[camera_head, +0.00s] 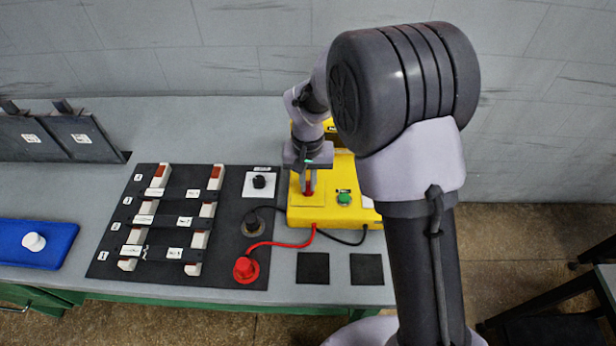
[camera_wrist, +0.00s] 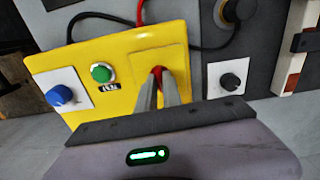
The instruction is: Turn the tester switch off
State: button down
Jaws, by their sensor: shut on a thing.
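The yellow tester (camera_head: 325,218) stands on the bench right of the dark board. A red switch (camera_head: 308,193) is on its raised yellow plate, and my gripper (camera_head: 308,187) reaches down onto it from above. In the wrist view, the fingertips (camera_wrist: 160,82) are shut on the red switch (camera_wrist: 157,70), which is mostly hidden between them. I cannot tell the switch's position. A green button (camera_wrist: 102,73) and a blue knob (camera_wrist: 61,95) on a white plate sit beside it on the tester.
A red plug (camera_head: 246,269) and a black plug (camera_head: 252,227) on cables rest on the dark board (camera_head: 222,274), which carries several fuse-like bars. A black knob (camera_head: 260,182) on a white plate is close left of the tester. A blue tray (camera_head: 60,258) lies far left.

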aim_at(308, 186)
jog(key=n+p, duration=0.2)
jog(key=n, duration=0.3)
jog(key=shift+n+p, duration=0.3)
jog(key=shift+n, duration=0.1)
dwell(0.4)
jog(key=c, duration=1.5)
grip_release()
jog(key=shift+r, duration=0.1)
notch_tip(308, 186, up, 17)
jog(key=p, duration=0.4)
jog(key=shift+r+p, duration=0.15)
jog(key=shift+p, duration=0.25)
